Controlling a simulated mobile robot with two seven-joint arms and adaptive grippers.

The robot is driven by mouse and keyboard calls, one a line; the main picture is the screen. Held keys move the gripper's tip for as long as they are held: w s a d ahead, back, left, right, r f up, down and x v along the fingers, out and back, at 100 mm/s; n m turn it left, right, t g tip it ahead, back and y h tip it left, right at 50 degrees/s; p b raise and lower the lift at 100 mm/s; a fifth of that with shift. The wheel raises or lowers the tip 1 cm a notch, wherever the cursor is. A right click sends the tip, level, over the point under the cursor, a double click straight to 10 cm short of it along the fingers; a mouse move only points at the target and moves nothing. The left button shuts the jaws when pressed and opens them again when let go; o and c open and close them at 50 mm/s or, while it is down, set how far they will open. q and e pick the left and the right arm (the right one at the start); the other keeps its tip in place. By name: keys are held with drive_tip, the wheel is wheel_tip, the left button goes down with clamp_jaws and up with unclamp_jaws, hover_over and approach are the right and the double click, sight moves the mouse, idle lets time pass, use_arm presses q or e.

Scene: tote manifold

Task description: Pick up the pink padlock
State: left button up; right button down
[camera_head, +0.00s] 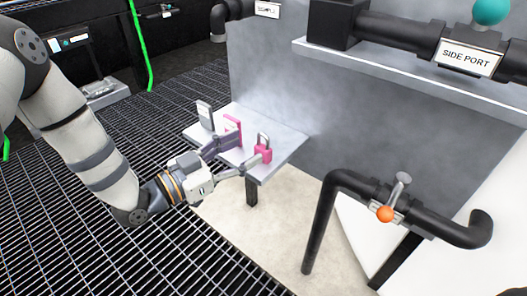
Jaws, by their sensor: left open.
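The pink padlock (263,154) stands upright with its grey shackle on top, near the right front edge of a small light-grey shelf (285,145). My left gripper (247,149) reaches in from the left, low over the shelf's front edge. It is open, with one fingertip close to the padlock's left side and the other farther back, near an upright pink-edged item (232,127). I cannot tell whether the near fingertip touches the padlock. Nothing shows between the fingers as held. My right gripper is not in view.
A grey upright plate (205,115) stands at the shelf's left. A grey wall panel (310,100) rises behind the shelf. A black pipe with an orange-knobbed valve (385,213) stands to the right. Dark grating (150,260) covers the floor at left. The shelf's back right is bare.

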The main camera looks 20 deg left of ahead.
sight(264, 137)
use_arm(q)
drive_tip(key=x, duration=0.2)
drive_tip(key=b+x, duration=0.1)
drive_tip(key=x, duration=0.2)
drive_tip(key=shift+w+d+f+b, duration=0.15)
drive_tip(key=shift+d+f+b, duration=0.15)
drive_tip(key=shift+f, duration=0.05)
drive_tip(key=shift+w+d+r, duration=0.15)
drive_tip(key=shift+w, duration=0.2)
drive_tip(key=c, duration=1.3)
